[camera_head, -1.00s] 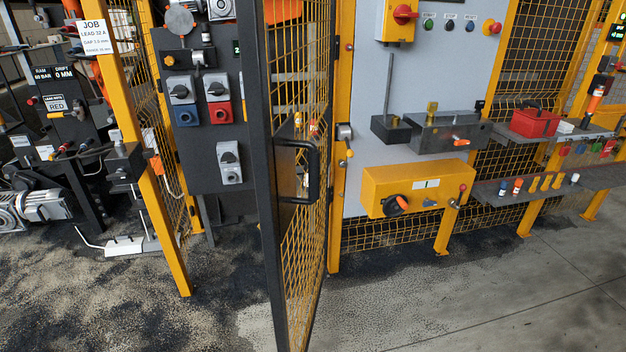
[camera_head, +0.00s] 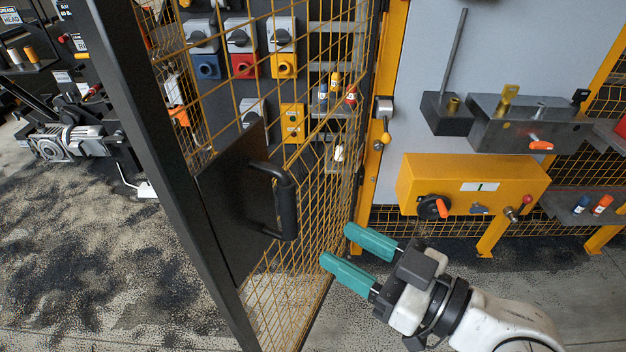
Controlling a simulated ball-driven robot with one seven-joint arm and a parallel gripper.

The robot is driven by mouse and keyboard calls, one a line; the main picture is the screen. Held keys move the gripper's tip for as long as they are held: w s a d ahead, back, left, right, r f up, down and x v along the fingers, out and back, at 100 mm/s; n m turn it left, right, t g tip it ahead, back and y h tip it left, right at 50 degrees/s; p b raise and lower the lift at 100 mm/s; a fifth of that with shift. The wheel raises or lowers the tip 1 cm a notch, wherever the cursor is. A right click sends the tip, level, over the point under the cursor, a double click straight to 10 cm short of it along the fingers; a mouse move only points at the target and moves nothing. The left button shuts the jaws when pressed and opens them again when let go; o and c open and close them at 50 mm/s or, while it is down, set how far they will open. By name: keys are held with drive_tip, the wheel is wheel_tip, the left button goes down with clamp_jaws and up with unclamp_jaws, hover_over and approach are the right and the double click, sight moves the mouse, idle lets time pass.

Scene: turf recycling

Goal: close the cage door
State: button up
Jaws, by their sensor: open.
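The cage door (camera_head: 165,165) has a black frame, yellow mesh and a dark plate (camera_head: 232,205) bearing a black handle (camera_head: 285,205). It stands open, swung out toward me across the left half of the view. My gripper (camera_head: 337,248) has two teal fingers, spread apart and empty. It is to the right of the handle and a little below it, pointing left toward the door, with no visible contact. The yellow post (camera_head: 385,110) at the door's right edge carries a grey latch-like part (camera_head: 384,106) and a small yellow knob lever (camera_head: 384,138).
A yellow box (camera_head: 470,184) with a black and orange knob is on the grey panel right of the post. A dark vise-like block (camera_head: 525,125) is above it. Switches (camera_head: 242,67) show behind the mesh. Open speckled floor (camera_head: 75,260) lies left of the door.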

sight(295, 214)
drive_tip(key=x, duration=0.6)
drive_tip(key=r+x, duration=0.1)
drive_tip(key=x, duration=0.2)
drive_tip(key=shift+w+a, duration=0.1)
drive_tip(key=shift+w, duration=0.15)
drive_tip(key=shift+w+a+f+p, duration=0.15)
drive_tip(key=shift+w+a+p, duration=0.2)
drive_tip(key=shift+a, duration=0.25)
clamp_jaws()
